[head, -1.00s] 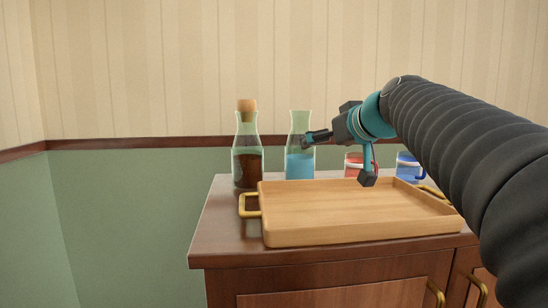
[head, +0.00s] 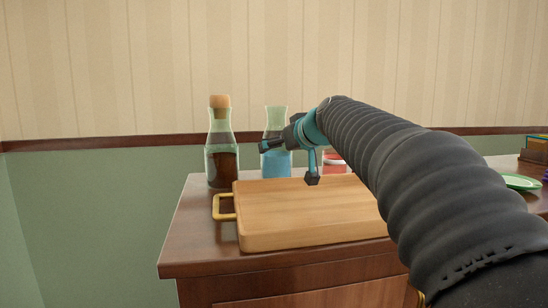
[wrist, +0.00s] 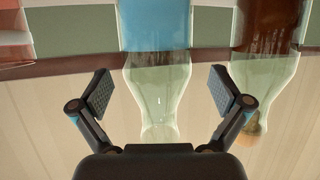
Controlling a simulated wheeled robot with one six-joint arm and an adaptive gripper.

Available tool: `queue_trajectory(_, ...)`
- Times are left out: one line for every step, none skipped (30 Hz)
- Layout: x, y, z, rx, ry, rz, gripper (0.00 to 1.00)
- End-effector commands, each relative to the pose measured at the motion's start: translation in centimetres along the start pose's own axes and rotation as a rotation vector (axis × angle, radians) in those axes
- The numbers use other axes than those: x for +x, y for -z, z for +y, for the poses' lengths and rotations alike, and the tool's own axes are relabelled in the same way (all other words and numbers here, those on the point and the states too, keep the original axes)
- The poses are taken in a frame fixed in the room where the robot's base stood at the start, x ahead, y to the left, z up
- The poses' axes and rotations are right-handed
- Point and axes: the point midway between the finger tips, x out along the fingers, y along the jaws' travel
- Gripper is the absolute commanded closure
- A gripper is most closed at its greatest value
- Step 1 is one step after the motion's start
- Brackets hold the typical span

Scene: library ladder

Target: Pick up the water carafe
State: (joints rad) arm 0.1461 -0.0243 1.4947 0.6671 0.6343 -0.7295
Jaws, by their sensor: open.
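The water carafe (head: 277,163) is clear glass with blue water in its lower part and a flared, open top. It stands upright on the cabinet behind the tray. My gripper (head: 289,165) is open and empty in front of it, and overlaps its right edge in the head view. In the wrist view, which is upside down, the neck of the carafe (wrist: 158,95) shows between the two spread fingers of my gripper (wrist: 161,90). No contact is visible.
A corked bottle of dark liquid (head: 221,162) stands close left of the carafe. A red cup (head: 334,163) is to the right, partly behind my arm. A wooden tray (head: 290,232) with a brass handle lies in front. A green plate (head: 519,182) is at far right.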

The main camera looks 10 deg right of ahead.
Motion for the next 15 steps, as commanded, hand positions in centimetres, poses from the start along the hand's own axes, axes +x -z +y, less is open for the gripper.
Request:
queue_trajectory(0.6,-0.2,0.1,0.001,0.001,-0.001,0.0)
queue_trajectory(0.9,-0.3,0.1,0.001,0.001,-0.001,0.0)
queue_trajectory(1.5,-0.5,0.2,0.002,0.001,-0.002,0.0)
queue_trajectory(1.9,-0.6,0.3,0.002,0.001,-0.002,0.0)
queue_trajectory(2.3,-0.7,0.3,0.002,0.001,-0.002,0.0)
queue_trajectory(2.9,-0.7,0.4,0.001,0.001,-0.002,0.0)
queue_trajectory(3.3,-0.7,0.4,0.001,0.001,-0.002,0.0)
queue_trajectory(3.7,-0.6,0.4,0.001,0.0,-0.001,0.0)
queue_trajectory(4.1,-0.6,0.4,0.001,0.001,-0.001,0.0)
queue_trajectory(4.3,-0.6,0.4,0.001,0.001,-0.001,0.0)
queue_trajectory(4.5,-0.6,0.3,0.001,0.001,-0.001,0.0)
queue_trajectory(4.6,-0.6,0.4,0.001,0.0,-0.001,0.0)
queue_trajectory(4.6,-0.6,0.4,0.001,0.0,-0.001,0.0)
queue_trajectory(4.6,-0.6,0.4,0.001,0.0,0.0,0.0)
queue_trajectory(4.6,-0.6,0.4,0.001,0.0,0.0,0.0)
